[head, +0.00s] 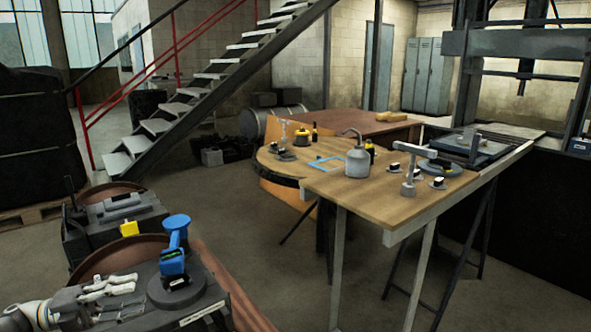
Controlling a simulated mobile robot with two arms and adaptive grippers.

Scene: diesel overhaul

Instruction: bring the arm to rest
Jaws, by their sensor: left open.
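My left arm comes in at the bottom left corner of the head view. Its gripper (122,285) is open, with its light grey fingers pointing right over a dark grey bench or case top. Nothing shows between the fingers. A blue tool (174,240) stands upright on a round grey base (176,291) just right of the fingertips, apart from them as far as I can tell. The right gripper is out of view.
A wooden workbench (371,198) with an oil can (357,160) and several small parts stands to the right. Open floor (240,215) lies between them.

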